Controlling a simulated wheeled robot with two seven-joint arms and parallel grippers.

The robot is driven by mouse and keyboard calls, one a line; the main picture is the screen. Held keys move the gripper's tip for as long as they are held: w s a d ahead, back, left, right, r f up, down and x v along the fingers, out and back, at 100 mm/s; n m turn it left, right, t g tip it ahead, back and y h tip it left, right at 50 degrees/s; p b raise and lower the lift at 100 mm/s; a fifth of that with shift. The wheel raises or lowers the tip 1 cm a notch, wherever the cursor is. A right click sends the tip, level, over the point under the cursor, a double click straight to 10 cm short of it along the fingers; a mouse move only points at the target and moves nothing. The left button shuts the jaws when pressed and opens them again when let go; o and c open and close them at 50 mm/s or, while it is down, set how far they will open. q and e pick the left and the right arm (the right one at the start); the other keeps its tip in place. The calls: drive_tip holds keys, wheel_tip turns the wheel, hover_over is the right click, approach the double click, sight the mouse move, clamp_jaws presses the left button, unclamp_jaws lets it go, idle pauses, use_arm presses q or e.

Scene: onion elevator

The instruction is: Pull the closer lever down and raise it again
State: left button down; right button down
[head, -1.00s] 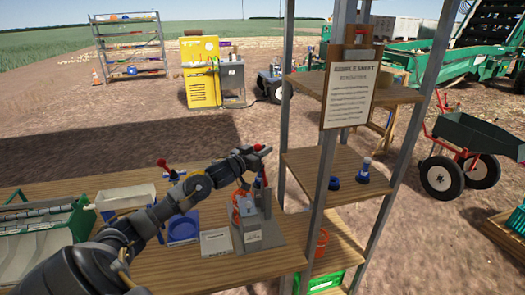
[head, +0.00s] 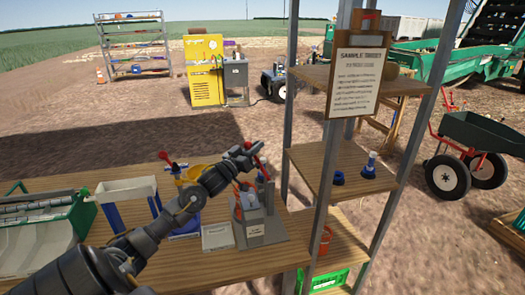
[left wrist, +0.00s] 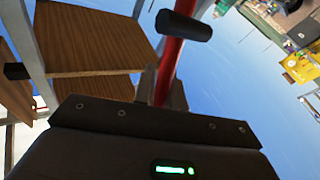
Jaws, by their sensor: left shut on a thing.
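A grey bench device (head: 252,222) stands on the wooden table at the foot of the shelf posts. Its red lever (head: 260,166) rises from the top and leans a little to the left. My left gripper (head: 247,152) is shut on the upper part of this lever. In the left wrist view the red lever (left wrist: 168,72) stands just beyond the gripper body, with a dark cylinder (left wrist: 184,25) across its top. The fingertips' contact is partly hidden. Another red-knobbed lever (head: 166,158) stands farther left, behind my arm. My right gripper is out of view.
A wooden shelf (head: 327,165) with metal posts and a hanging sheet (head: 355,82) stands close to the right of the device. A white tray (head: 126,190) and a green-sided roller machine (head: 82,225) are at the left.

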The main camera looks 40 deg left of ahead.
use_arm(q)
drive_tip(key=shift+s+a+f+n+t+y+b, duration=0.35)
drive_tip(key=shift+s+a+n+t+b, duration=0.2)
drive_tip(key=shift+s+b, duration=0.1)
drive_tip(key=shift+s+a+f+n+t+y+b, duration=0.3)
drive_tip(key=shift+s+a+n+t+b, duration=0.15)
drive_tip(key=shift+s+n+t+b, duration=0.2)
drive_tip(key=shift+s+a+f+n+t+y+b, duration=0.25)
drive_tip(key=shift+s+a+n+t+y+b, duration=0.1)
drive_tip(key=shift+s+a+n+t+b, duration=0.25)
drive_tip(key=shift+d, duration=0.1)
drive_tip(key=c, duration=1.6)
unclamp_jaws()
drive_tip(key=shift+o, duration=1)
drive_tip(key=shift+s, duration=0.2)
